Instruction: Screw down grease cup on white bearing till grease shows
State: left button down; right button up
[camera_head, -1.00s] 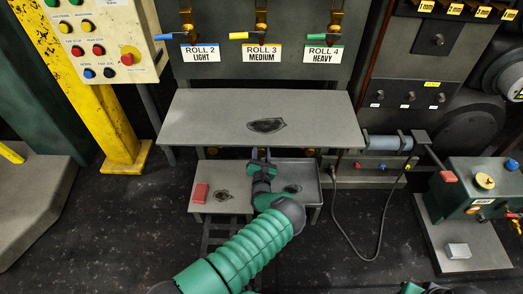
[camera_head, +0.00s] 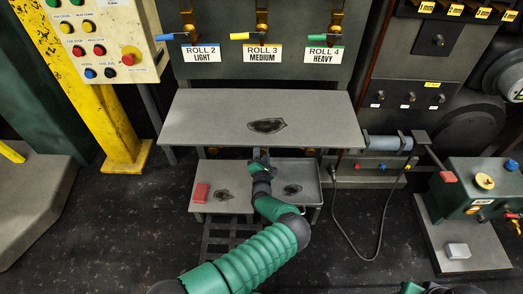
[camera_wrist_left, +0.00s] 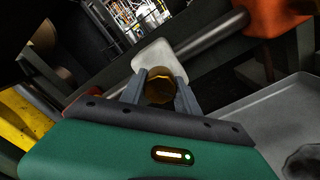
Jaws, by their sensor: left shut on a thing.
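In the left wrist view, a round brass grease cup (camera_wrist_left: 159,90) sits between the two grey fingers of my left gripper (camera_wrist_left: 159,94), which is shut on it. A white bearing block (camera_wrist_left: 158,58) is right behind the cup; whether they touch cannot be told. In the head view my left gripper (camera_head: 261,156) reaches in under the front edge of the grey shelf, so the cup and bearing are hidden there. I see no grease at the bearing.
The grey shelf (camera_head: 200,115) overhangs the work spot. Below it are a lower step with a red block (camera_head: 201,192) and a grey tray (camera_head: 309,207) with a dark stain. A button panel (camera_head: 115,45) stands left, a green machine box (camera_head: 470,200) right.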

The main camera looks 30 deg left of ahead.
pick_arm(q)
jog(key=shift+d+f+m, duration=0.15)
jog(key=shift+m, duration=1.35)
jog(key=c, duration=0.9)
grip_release()
jog(key=shift+c, duration=0.2)
jog(key=shift+o, duration=0.2)
